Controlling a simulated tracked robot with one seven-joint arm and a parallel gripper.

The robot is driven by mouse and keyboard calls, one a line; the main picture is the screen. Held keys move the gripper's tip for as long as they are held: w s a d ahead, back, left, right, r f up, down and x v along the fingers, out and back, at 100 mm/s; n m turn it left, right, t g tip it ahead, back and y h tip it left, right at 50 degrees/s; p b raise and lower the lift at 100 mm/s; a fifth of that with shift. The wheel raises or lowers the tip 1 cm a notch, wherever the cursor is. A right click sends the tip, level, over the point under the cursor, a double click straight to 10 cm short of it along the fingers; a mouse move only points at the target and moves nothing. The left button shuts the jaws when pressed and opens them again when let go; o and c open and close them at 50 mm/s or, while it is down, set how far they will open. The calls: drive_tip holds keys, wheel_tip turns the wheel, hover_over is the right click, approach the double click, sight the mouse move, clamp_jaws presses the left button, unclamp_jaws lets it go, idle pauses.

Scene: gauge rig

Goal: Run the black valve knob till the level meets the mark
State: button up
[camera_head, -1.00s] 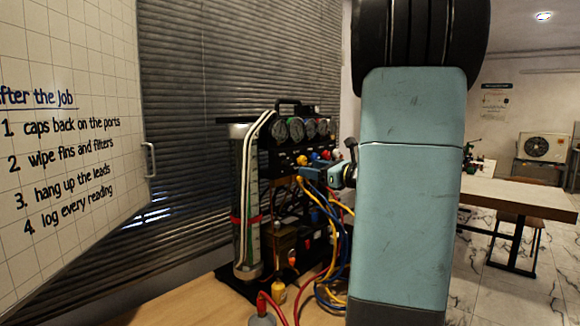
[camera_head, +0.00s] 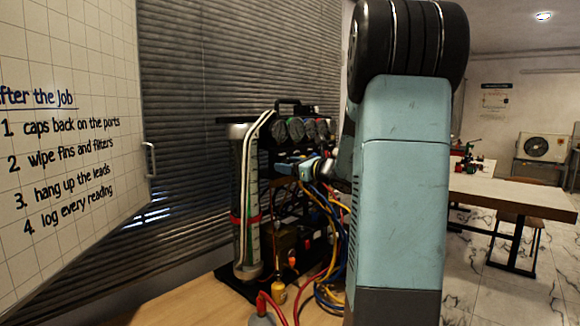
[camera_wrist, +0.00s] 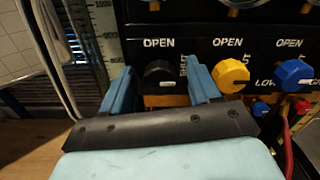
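The black valve knob (camera_wrist: 160,76) is on the black panel under a white OPEN label in the wrist view. My gripper (camera_wrist: 161,70) is open, with one blue finger on each side of the knob and small gaps visible. In the head view my gripper (camera_head: 298,168) is in front of the panel and covers the knob. The clear level tube (camera_head: 245,185) stands left of the panel, with a red band (camera_head: 246,220) around its lower part. The liquid level is too unclear to tell. The tube's scale (camera_wrist: 104,30) partly shows in the wrist view.
A yellow knob (camera_wrist: 230,75) is close to my right finger, and a blue knob (camera_wrist: 294,73) is farther right. Gauges (camera_head: 296,129) sit above the knobs. Yellow, blue and red hoses (camera_head: 330,235) hang below and right of my gripper.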

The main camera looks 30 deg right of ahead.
drive_tip(key=c, duration=1)
drive_tip(key=shift+n, duration=0.3)
drive_tip(key=n, duration=0.3)
drive_tip(key=shift+n, duration=0.3)
drive_tip(key=n, duration=0.4)
drive_tip(key=shift+n, duration=0.3)
drive_tip(key=n, duration=0.4)
drive_tip(key=shift+f, duration=0.15)
drive_tip(key=n, duration=0.5)
drive_tip(key=shift+f, duration=0.1)
